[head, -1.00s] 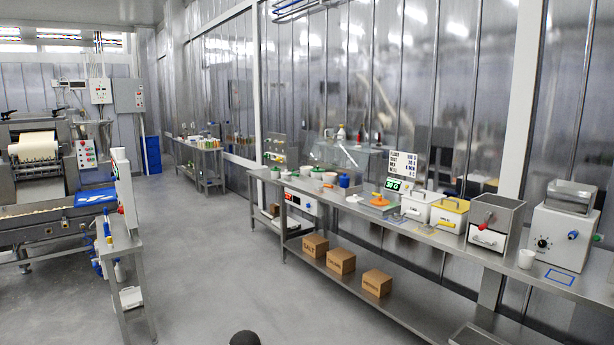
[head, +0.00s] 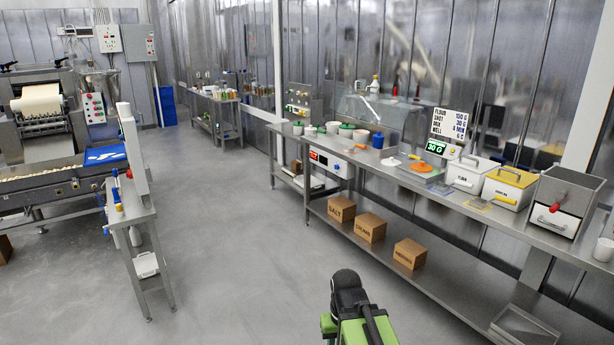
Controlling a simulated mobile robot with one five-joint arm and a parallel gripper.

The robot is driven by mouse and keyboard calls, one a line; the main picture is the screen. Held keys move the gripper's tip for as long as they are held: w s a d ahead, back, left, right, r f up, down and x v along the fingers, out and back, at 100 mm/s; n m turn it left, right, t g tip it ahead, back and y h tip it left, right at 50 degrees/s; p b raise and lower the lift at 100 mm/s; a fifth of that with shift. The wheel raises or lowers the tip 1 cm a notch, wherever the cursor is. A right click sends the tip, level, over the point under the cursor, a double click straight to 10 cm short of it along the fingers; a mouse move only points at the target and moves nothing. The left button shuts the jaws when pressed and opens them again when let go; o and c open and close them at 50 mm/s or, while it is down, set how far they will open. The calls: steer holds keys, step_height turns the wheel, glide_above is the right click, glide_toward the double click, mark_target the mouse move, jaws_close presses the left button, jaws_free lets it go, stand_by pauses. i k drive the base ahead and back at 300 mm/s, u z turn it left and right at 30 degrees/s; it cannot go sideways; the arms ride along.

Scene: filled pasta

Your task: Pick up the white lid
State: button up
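A white bin (head: 462,177) with a dark printed label stands on the long steel counter at the right, and a white lid (head: 476,162) with a handle covers it. Next to it on the right is a bin with a yellow lid (head: 511,177). Part of my arm, green and black, rises at the bottom centre of the head view, well short of the counter. No gripper fingers can be made out, and nothing of mine touches the lid.
The steel counter (head: 400,178) also holds an orange item (head: 420,167), a scale display (head: 436,147) and a grey box with a red handle (head: 566,201). Cardboard boxes (head: 370,227) sit on its lower shelf. A narrow table (head: 135,213) stands at left. Floor between is clear.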

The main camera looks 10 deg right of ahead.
mark_target(390, 162)
steer(key=z, duration=0.65)
steer(key=i, duration=3.15)
steer(key=u, duration=1.15)
steer(key=i, duration=0.75)
steer(key=u, duration=0.4)
